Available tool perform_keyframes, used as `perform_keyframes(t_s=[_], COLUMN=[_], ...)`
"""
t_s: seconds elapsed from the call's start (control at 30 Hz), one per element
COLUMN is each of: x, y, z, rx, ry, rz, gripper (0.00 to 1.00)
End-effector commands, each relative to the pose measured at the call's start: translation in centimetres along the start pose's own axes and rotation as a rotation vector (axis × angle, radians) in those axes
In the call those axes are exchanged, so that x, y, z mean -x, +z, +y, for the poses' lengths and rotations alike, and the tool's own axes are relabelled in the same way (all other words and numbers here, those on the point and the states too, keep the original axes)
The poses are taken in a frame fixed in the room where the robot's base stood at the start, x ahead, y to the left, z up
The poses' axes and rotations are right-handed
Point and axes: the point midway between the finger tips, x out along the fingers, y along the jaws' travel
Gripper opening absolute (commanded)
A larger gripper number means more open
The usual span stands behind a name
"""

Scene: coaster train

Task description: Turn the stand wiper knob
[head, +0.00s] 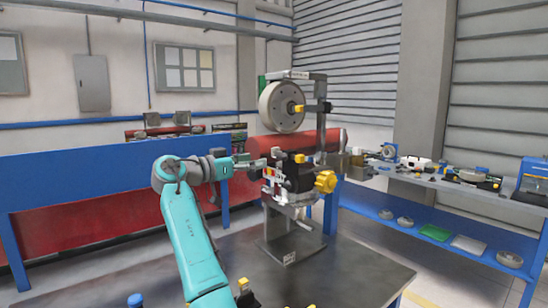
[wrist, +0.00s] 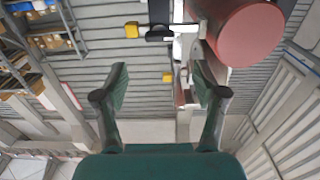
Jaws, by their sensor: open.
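The stand (head: 276,240) rises from the dark table and carries a grey wheel (head: 281,107), a black block and several yellow knobs. The largest is a lobed yellow knob (head: 325,181) on its right side. I cannot tell which is the wiper knob. My gripper (wrist: 160,78) is open and empty in the wrist view. Beyond its fingers show a yellow knob (wrist: 131,30) and a smaller yellow piece (wrist: 168,77). In the head view my arm reaches to the stand's left side.
A red cylinder (head: 265,146) lies behind the stand; a red cylinder end (wrist: 250,36) is close at upper right in the wrist view. A blue barrier (head: 80,180) runs behind. A side bench (head: 440,178) with parts stands at right. The table's front right is clear.

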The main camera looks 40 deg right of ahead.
Motion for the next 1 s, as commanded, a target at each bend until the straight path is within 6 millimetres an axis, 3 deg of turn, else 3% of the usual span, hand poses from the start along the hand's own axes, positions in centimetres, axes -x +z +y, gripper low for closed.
perform_keyframes(t_s=[0.3,0.5,0.93,1.0], x=[-5.7,-8.0,-8.9,-8.9], y=[0.0,0.0,0.0,0.0], z=[0.1,0.0,0.0,0.0], rx=[0.000,0.000,0.000,0.000], ry=[0.002,0.001,0.000,0.000], rz=[0.000,-0.001,0.000,0.000], gripper=[0.71,0.71,0.71,0.56])
